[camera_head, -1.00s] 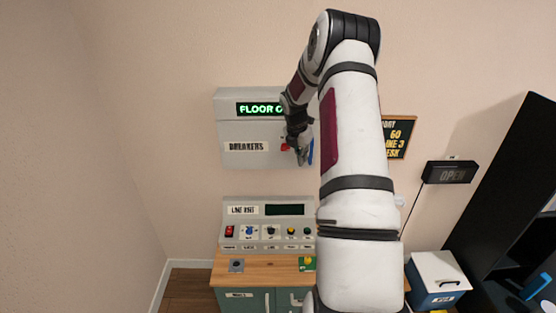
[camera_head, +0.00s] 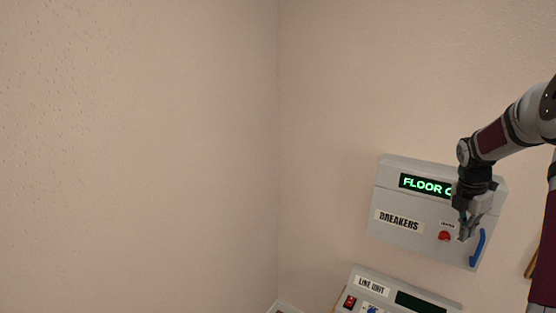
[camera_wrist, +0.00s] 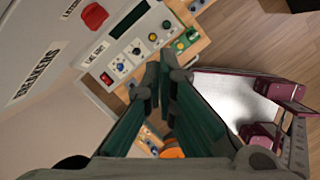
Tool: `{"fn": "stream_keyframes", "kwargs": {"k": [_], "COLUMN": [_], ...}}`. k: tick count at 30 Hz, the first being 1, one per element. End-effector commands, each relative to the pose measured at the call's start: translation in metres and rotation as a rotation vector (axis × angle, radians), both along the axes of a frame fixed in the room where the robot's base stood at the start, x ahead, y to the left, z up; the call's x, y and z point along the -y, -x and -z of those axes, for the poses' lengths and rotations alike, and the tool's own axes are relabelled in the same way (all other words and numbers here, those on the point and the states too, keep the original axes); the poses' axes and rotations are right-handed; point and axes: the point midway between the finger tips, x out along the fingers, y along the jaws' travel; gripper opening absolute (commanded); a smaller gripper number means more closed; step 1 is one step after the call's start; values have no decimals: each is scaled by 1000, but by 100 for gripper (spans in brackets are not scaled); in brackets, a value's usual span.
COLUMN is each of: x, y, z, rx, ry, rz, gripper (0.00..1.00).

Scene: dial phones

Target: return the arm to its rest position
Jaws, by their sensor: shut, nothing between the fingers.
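My gripper (camera_head: 465,238) is at the right of the head view, at the end of my raised arm. Its fingers are together with nothing between them; they also show in the wrist view (camera_wrist: 157,75). It hangs in front of the grey breaker box (camera_head: 405,205), between the red button (camera_head: 444,236) and the blue handle (camera_head: 477,248). I cannot tell whether it touches the box. The gripper hides the right end of the green-lit "FLOOR" display (camera_head: 425,186). In the wrist view the red button (camera_wrist: 95,15) is ahead, up and left of the fingertips.
The line unit panel (camera_head: 372,288) stands below the box; its switches also show in the wrist view (camera_wrist: 130,50). Bare wall (camera_head: 140,150) fills the left. Wooden floor (camera_wrist: 250,35) lies to the right in the wrist view.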

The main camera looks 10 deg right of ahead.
Motion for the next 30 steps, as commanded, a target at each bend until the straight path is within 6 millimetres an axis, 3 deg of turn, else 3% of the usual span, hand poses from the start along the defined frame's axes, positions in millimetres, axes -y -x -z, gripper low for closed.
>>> {"fn": "stream_keyframes", "kwargs": {"k": [4, 7, 14, 21, 30], "x": [-38, -78, -171, -260, -349], "y": [-8, -10, 6, 46, 118], "z": [-35, -65, -125, -166, -188], "rx": [48, 103, 248, 403, 548], "ry": [17, 26, 9, -72, -265], "rz": [82, 184, 447, 730, 1093], "gripper": [0, 0, 0, 0, 0]}}
